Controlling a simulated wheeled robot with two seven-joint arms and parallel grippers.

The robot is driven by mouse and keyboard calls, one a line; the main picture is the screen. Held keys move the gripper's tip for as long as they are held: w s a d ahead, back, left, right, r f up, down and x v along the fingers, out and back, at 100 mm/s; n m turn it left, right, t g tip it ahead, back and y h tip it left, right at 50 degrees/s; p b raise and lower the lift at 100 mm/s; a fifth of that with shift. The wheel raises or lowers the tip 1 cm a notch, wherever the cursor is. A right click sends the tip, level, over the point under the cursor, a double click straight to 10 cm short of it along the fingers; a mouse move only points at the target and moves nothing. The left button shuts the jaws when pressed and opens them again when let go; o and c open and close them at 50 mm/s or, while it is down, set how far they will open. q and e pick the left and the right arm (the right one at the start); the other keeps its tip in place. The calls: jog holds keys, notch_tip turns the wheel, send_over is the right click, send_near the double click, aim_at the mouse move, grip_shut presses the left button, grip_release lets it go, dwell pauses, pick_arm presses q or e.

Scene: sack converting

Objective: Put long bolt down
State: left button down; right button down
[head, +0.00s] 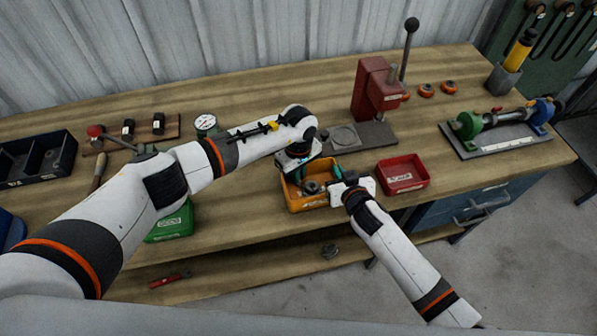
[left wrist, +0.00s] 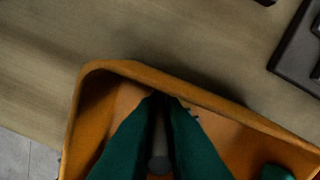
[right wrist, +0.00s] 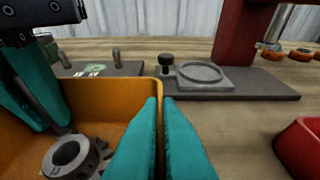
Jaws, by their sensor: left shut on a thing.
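The orange bin (head: 308,206) stands near the table's front edge. My left gripper (head: 303,173) reaches down into it and is shut on the long bolt (left wrist: 160,160). The bolt shows as a dark rod with a rounder end between the teal fingers in the left wrist view; the rest is hidden by the fingers. In the right wrist view, my left gripper's fingers are inside the bin's left part. A grey slotted ring (right wrist: 75,156) lies on the bin floor. My right gripper (right wrist: 160,100) has its fingertips together, looks empty, and is at the bin's right side.
A red bin (head: 403,175) stands to the right. A red press (head: 375,92) on a grey base is behind. A green bin (head: 172,224) is at the left, partly behind my left arm.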

pick_arm(q)
jog(key=c, duration=1.8)
grip_release()
jog(key=shift+f, duration=0.1)
notch_tip(320, 180, up, 12)
jog(key=shift+r, duration=0.2)
pick_arm(e)
jog(key=c, duration=1.6)
grip_release()
jog(key=shift+o, duration=0.2)
jog(key=shift+s, duration=0.15)
